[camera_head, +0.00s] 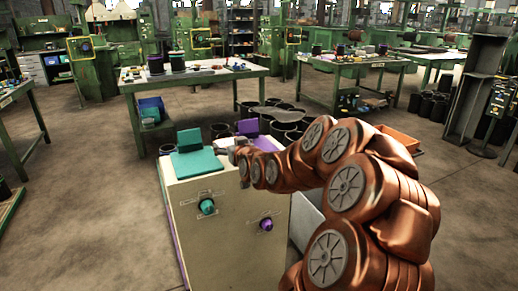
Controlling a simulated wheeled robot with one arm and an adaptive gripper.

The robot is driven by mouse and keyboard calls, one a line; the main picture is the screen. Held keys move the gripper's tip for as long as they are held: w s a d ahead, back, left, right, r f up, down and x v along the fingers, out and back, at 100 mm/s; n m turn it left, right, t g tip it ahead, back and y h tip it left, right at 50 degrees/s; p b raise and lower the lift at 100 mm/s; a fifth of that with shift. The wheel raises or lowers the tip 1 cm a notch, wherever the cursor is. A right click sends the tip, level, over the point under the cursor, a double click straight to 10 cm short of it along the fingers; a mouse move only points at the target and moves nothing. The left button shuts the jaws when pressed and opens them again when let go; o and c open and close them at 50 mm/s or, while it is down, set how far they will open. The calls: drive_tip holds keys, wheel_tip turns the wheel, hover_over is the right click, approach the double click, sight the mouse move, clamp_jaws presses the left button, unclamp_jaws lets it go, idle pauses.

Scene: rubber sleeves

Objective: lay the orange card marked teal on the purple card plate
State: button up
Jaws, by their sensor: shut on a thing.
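A cream cabinet (228,228) stands in front of me. A teal plate (198,164) with an upright teal back lies on its top at the left. The purple card plate (267,144) shows at the right of the top, with an upright purple piece (248,127) behind it; my arm partly covers it. My gripper (236,154) is over the cabinet top, between the teal and purple plates. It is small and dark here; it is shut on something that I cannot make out. I cannot pick out the orange card marked teal.
The cabinet front has a teal knob (207,206) and a purple knob (266,224). An orange bin (398,139) stands behind my arm. Several black tubs (288,128) stand behind the cabinet. A green workbench (190,79) is farther back.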

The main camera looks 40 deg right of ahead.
hover_over(260, 148)
drive_tip(key=s+a, duration=0.2)
drive_tip(key=a, duration=0.2)
drive_tip(key=shift+a+f+p, duration=0.2)
drive_tip(key=shift+f+p, duration=0.2)
drive_tip(key=shift+f, duration=0.05)
drive_tip(key=shift+d+p, duration=0.35)
drive_tip(key=shift+d, duration=0.6)
drive_tip(key=shift+s+d+f, duration=0.1)
drive_tip(key=shift+d+f, duration=0.05)
drive_tip(key=shift+d, duration=0.05)
drive_tip(key=shift+f, duration=1.75)
drive_tip(key=shift+f, duration=0.25)
drive_tip(key=o, duration=0.9)
drive_tip(key=shift+r, duration=0.1)
drive_tip(key=shift+r, duration=0.1)
